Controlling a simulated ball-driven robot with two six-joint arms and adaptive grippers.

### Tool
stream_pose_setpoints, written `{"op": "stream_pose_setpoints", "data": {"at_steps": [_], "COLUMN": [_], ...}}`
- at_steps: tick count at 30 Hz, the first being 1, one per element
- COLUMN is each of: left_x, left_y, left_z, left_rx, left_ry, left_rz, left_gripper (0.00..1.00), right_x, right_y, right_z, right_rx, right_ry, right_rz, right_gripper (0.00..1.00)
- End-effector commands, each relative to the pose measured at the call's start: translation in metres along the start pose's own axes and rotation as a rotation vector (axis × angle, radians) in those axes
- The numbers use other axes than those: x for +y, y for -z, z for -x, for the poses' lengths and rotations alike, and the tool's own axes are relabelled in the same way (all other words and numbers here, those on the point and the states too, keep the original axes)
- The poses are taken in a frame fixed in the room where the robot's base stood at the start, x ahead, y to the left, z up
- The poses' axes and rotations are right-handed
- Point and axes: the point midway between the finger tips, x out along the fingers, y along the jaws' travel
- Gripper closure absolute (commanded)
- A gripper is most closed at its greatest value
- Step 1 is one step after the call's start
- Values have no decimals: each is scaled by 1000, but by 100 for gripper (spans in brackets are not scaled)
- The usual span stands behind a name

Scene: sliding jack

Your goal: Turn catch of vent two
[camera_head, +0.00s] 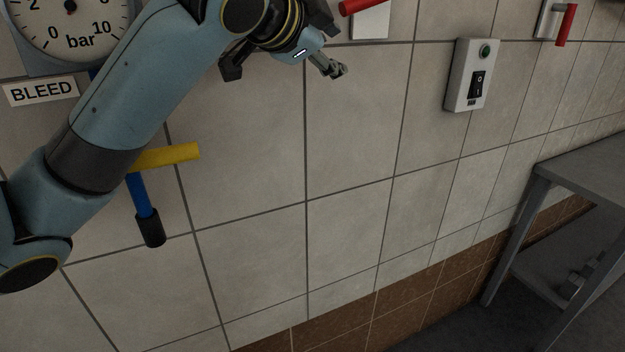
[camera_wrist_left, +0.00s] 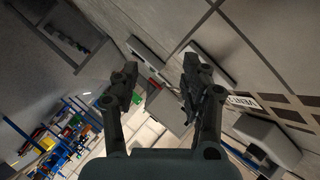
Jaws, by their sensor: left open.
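My left gripper (camera_head: 284,70) is at the top of the head view, in front of the tiled wall, with its two fingers spread apart. In the left wrist view the fingers (camera_wrist_left: 160,68) are also apart, with nothing seen between them in contact. A red handle (camera_head: 360,5) on a white plate (camera_head: 370,24) is just right of the gripper, cut by the top edge. A second red handle (camera_head: 566,25) on a pale plate hangs farther right. A label reading VENT (camera_wrist_left: 242,101) shows in the left wrist view; its number is unclear. I cannot tell which handle is vent two's catch.
A pressure gauge (camera_head: 62,28), a BLEED label (camera_head: 42,91) and a yellow handle (camera_head: 170,156) on a blue stem are at left. A switch box (camera_head: 471,75) with a green button is on the wall. A grey table (camera_head: 590,165) stands at right. The lower middle wall is bare.

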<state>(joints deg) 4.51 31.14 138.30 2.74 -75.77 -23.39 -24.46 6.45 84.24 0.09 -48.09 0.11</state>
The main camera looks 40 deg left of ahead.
Motion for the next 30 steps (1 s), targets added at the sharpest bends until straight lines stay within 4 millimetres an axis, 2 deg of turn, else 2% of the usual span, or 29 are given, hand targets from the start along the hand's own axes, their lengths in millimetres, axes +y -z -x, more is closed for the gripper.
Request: {"op": "stream_pose_setpoints", "data": {"at_steps": [1, 15, 30], "left_x": [10, 78, 155], "left_y": [-8, -70, -138], "left_z": [-6, -52, -91], "left_rx": [-12, -120, -232], "left_ry": [-11, -107, -199], "left_rz": [6, 60, 116], "left_gripper": [54, 54, 54], "right_x": [-1, -3, -6], "right_y": [-1, -7, -12], "right_z": [-6, -31, -55], "right_rx": [0, -1, -2], "right_ry": [0, 0, 0], "right_rz": [0, 0, 0], "right_gripper": [100, 100, 100]}}
